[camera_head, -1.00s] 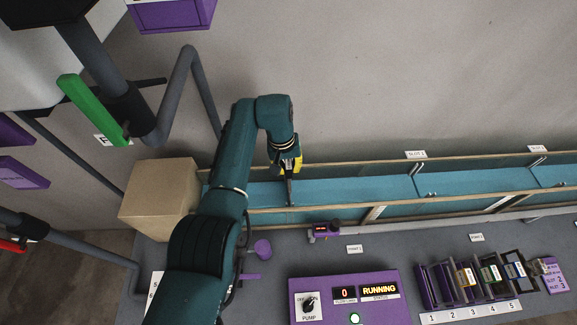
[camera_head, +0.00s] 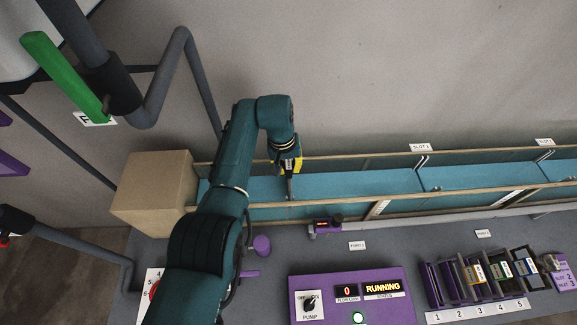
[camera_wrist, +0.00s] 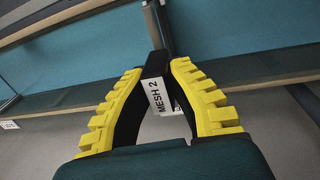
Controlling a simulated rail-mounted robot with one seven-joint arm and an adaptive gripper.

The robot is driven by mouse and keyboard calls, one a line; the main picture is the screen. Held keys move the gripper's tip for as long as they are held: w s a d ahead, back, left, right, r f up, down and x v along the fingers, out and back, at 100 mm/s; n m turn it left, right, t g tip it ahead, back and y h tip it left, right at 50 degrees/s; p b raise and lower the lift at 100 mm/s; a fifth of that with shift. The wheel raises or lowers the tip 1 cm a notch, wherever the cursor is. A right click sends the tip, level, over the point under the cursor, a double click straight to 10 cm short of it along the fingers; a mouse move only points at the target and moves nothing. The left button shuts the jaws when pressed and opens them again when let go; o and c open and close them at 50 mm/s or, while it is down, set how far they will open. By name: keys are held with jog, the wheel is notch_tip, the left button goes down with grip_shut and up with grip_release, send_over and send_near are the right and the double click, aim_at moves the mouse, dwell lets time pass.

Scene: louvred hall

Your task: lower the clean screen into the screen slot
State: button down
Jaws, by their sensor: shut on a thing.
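My gripper (camera_head: 289,172) hangs over the left part of the long blue channel (camera_head: 340,186). In the wrist view its yellow fingers (camera_wrist: 156,78) are shut on the dark top of a screen labelled MESH 2 (camera_wrist: 157,97). In the head view a thin dark piece of the screen (camera_head: 289,190) shows below the fingers. Its lower part is hidden, and I cannot tell how deep it reaches. A screen slot (camera_head: 420,176) with thin metal guides crosses the channel to the right of my gripper, by a white slot label (camera_head: 421,147). The screen is apart from it.
Another slot label (camera_head: 544,142) stands farther right. A tan box (camera_head: 153,187) closes the channel's left end. In front are a purple pump panel (camera_head: 350,299) reading RUNNING and a numbered rack (camera_head: 480,307) holding several screens. A green handle (camera_head: 65,75) is at upper left.

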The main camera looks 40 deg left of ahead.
dwell(0.3)
jog(key=shift+f+b, duration=0.55)
jog(key=shift+f, duration=0.1)
jog(key=c, duration=1)
grip_release()
jog(key=shift+c, duration=0.2)
notch_tip(320, 180, up, 7)
jog(key=p, duration=0.6)
jog(key=shift+s+a+r+p, duration=0.15)
jog(key=shift+p, duration=0.25)
